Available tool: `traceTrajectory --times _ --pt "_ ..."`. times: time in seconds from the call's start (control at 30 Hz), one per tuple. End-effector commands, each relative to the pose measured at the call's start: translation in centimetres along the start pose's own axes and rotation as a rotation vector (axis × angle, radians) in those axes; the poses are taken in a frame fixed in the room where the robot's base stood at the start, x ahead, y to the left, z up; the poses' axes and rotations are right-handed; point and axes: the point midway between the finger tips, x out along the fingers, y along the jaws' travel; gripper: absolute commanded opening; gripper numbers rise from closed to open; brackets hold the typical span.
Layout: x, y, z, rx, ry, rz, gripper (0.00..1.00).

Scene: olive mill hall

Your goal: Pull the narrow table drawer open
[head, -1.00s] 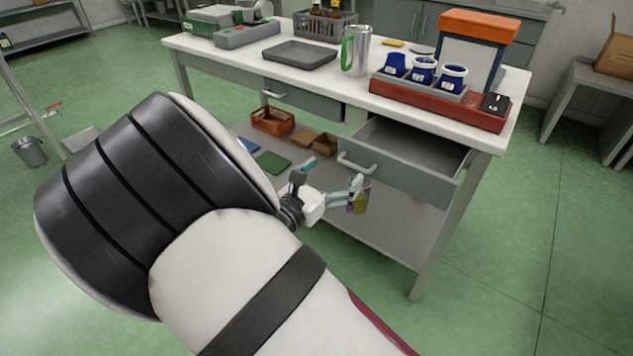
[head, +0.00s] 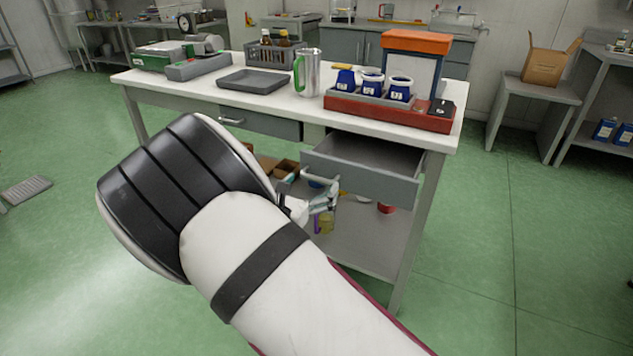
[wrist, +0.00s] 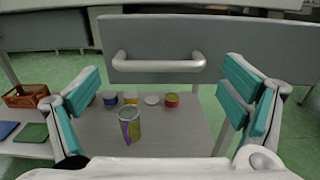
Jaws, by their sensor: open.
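The narrow drawer (head: 362,178) in the right part of the workbench (head: 300,108) stands pulled out, its empty inside showing in the head view. Its grey front (wrist: 225,45) fills the upper middle of the wrist view. The light bar handle (wrist: 158,65) lies ahead of my gripper (wrist: 166,95), between the lines of the two fingers and above their middle. The fingers, with teal pads, are spread and hold nothing. In the head view my gripper (head: 318,198) is at the left part of the drawer front, partly hidden behind my arm. Contact with the handle cannot be told.
A second, shut drawer (head: 262,122) is to the left. The benchtop holds a steel jug (head: 308,75), a grey tray (head: 254,81) and a red rack (head: 390,112) with blue-and-white jars. A yellow-green cup (wrist: 129,124) stands on the lower shelf (wrist: 180,140).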

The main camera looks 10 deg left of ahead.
Motion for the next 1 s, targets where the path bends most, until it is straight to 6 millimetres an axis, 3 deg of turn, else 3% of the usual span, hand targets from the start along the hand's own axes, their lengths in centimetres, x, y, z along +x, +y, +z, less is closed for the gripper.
traceTrajectory --times 0.2,0.6,0.87,1.0 --pt "2.6 0.0 -0.1 0.000 0.000 0.000 0.92" --pt "3.2 0.0 0.0 -0.001 -0.001 0.001 0.92" --pt "3.2 0.0 0.0 0.000 0.000 -0.001 0.33" --pt "2.5 0.0 0.0 0.001 0.002 -0.001 0.33"
